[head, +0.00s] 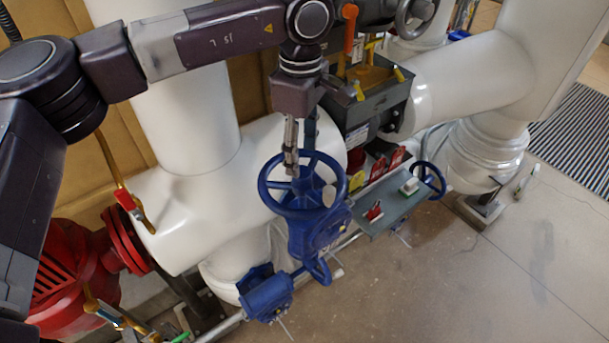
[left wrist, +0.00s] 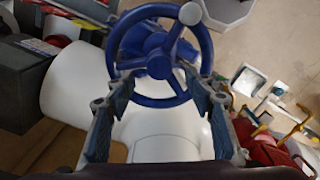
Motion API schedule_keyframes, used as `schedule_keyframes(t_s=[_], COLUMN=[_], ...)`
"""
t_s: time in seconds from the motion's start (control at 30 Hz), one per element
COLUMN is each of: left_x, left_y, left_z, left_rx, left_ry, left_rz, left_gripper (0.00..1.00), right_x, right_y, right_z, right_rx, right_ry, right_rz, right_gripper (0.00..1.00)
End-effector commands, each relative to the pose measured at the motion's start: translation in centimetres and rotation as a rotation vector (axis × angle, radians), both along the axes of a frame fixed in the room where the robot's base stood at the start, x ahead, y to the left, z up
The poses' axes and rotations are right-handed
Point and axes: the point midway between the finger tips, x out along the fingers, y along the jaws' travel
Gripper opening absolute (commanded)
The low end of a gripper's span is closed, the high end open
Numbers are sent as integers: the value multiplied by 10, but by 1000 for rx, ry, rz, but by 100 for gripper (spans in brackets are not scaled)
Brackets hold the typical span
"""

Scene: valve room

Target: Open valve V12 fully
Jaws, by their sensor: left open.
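A blue handwheel (head: 306,188) with spokes and a pale knob (head: 329,196) on its rim sits on a blue valve body in the middle of the head view. No V12 label can be read. My left gripper (head: 290,166) points down over the far left part of the wheel. In the left wrist view the wheel (left wrist: 157,58) lies ahead of and partly between my left gripper's spread fingers (left wrist: 155,88). The fingers are open and hold nothing. I cannot tell whether a finger touches the rim. My right gripper is not in view.
White pipes (head: 240,170) run behind the valve. A grey shelf (head: 393,205) with small items and a smaller blue handwheel (head: 430,178) stand to its right. A red machine (head: 75,270) is at lower left. The floor (head: 500,270) at lower right is mostly clear.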

Motion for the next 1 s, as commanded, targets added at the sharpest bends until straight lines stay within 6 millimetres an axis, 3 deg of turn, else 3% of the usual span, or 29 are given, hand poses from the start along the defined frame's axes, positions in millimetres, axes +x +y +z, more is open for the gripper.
schedule_keyframes(t_s=[0.3, 0.47, 0.8, 1.0], left_x=[0, 0, 0, 0], left_y=[0, 0, 0, 0], left_z=[0, 0, 0, 0], left_rx=[0, 0, 0, 1], left_ry=[1, 1, 1, 1], left_rz=[-2, -119, -573, -702], left_gripper=[49, 49, 49, 49], right_x=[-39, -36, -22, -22], right_y=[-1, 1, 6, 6], right_z=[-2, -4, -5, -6], right_rx=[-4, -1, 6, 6], right_ry=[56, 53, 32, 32], right_rz=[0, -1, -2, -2], right_gripper=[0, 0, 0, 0])
